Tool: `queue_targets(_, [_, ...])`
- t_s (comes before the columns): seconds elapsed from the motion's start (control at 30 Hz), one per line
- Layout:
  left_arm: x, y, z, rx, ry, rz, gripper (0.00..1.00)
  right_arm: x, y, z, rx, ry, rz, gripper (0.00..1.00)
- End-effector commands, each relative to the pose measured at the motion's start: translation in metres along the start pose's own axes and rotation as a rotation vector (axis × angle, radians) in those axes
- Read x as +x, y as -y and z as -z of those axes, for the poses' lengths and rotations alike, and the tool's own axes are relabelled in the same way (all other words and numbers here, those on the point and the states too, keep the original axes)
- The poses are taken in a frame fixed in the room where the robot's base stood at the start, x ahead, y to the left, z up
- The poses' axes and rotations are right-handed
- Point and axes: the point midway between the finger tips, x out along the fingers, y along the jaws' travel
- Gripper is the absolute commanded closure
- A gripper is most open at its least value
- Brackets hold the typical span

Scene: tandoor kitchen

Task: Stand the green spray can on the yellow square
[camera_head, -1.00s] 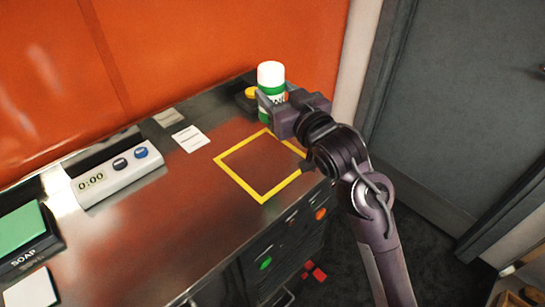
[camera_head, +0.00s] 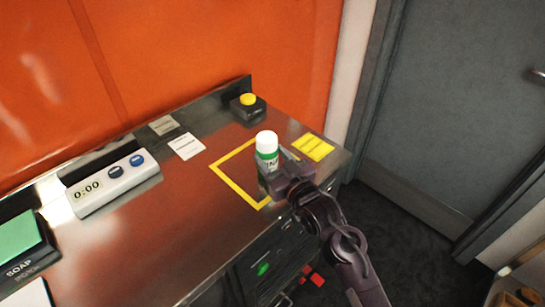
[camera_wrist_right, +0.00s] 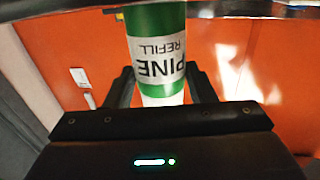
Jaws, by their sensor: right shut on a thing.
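The green spray can (camera_head: 266,152), with a white cap and a white label, is upright in the head view, over the area inside the yellow square (camera_head: 236,188). I cannot tell whether its base touches the counter. My right gripper (camera_head: 279,172) is shut on it from the right and hides its lower part and part of the square's outline. In the right wrist view the can (camera_wrist_right: 158,50) sits between the two fingers (camera_wrist_right: 162,88), its label reading "PINE REFILL" upside down. My left gripper is not in view.
On the steel counter (camera_head: 150,240) a yellow button on a black box (camera_head: 248,106) stands behind the square, and a yellow note (camera_head: 313,147) lies to its right. White cards (camera_head: 186,146), a timer (camera_head: 115,183) and a soap box (camera_head: 22,243) are to the left. An orange wall is behind.

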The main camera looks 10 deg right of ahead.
Motion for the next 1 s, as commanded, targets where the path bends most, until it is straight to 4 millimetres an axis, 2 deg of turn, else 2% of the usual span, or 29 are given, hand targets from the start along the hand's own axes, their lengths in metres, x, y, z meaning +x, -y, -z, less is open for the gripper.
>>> queue_targets(0.27, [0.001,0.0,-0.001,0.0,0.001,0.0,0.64,0.0,0.0,-0.001,0.0,-0.003,0.0,0.79])
queue_targets(0.3, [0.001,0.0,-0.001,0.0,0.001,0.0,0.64,0.0,0.0,-0.002,0.0,-0.001,0.0,0.48])
queue_targets(0.47, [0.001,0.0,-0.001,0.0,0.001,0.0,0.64,0.0,0.0,-0.002,0.0,0.0,0.0,0.28])
queue_targets(0.8, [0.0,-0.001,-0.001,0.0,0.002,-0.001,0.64,-0.002,0.0,0.001,0.0,0.0,0.0,0.28])
queue_targets(0.87, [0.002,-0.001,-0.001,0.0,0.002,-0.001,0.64,-0.008,0.0,-0.001,-0.001,0.002,-0.001,0.28])
queue_targets(1.0, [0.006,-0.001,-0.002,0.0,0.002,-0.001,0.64,-0.033,0.0,-0.002,0.0,0.002,0.0,0.28])
